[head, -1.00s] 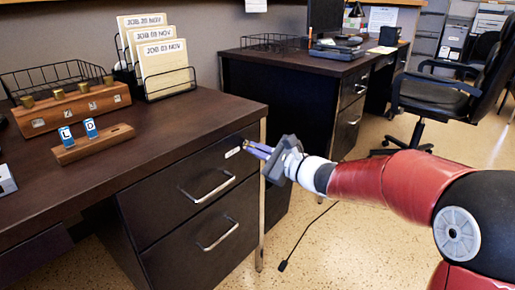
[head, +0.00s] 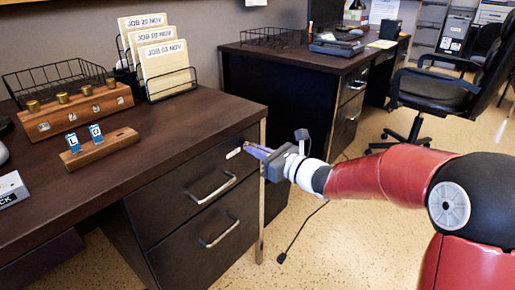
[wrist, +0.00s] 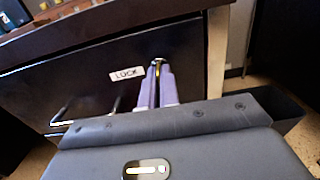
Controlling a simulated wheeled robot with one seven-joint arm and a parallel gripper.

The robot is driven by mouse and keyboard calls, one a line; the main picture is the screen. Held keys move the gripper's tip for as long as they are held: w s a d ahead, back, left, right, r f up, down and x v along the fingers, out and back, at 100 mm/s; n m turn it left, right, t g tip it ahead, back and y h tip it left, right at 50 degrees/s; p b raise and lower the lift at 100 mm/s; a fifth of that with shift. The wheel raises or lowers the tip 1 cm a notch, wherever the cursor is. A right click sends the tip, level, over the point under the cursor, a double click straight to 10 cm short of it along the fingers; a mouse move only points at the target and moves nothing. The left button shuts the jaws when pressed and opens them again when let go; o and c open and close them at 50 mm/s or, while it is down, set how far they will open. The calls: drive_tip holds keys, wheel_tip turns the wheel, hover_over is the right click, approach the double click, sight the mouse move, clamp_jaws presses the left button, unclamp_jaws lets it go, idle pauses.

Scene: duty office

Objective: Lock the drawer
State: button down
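The dark drawer (head: 205,172) is shut flush in the desk, with a metal bar handle (head: 213,190). A white LOCK label (wrist: 127,73) sits near its upper right corner, beside a small round lock (wrist: 158,61). My gripper (head: 257,151) is at that corner, its purple fingers pointing at the drawer front. In the wrist view its fingers (wrist: 156,84) are close together on a thin brass-coloured piece, seemingly a key (wrist: 157,71), at the lock. The fingers hide most of the key, so I cannot tell how deep it sits or its exact angle.
A second drawer (head: 210,245) is below. On the desk are a wooden stand with two blue tags (head: 100,147), a wooden block with brass knobs (head: 75,112), a wire tray and a file rack (head: 160,62). Another desk (head: 285,70) and a chair (head: 435,90) stand behind.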

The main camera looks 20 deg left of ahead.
idle(0.4)
drive_tip(key=c, duration=1.6)
unclamp_jaws()
drive_tip(key=shift+c, duration=0.2)
drive_tip(key=v, duration=0.7)
drive_tip(key=shift+s+d, duration=0.15)
drive_tip(key=shift+d, duration=0.2)
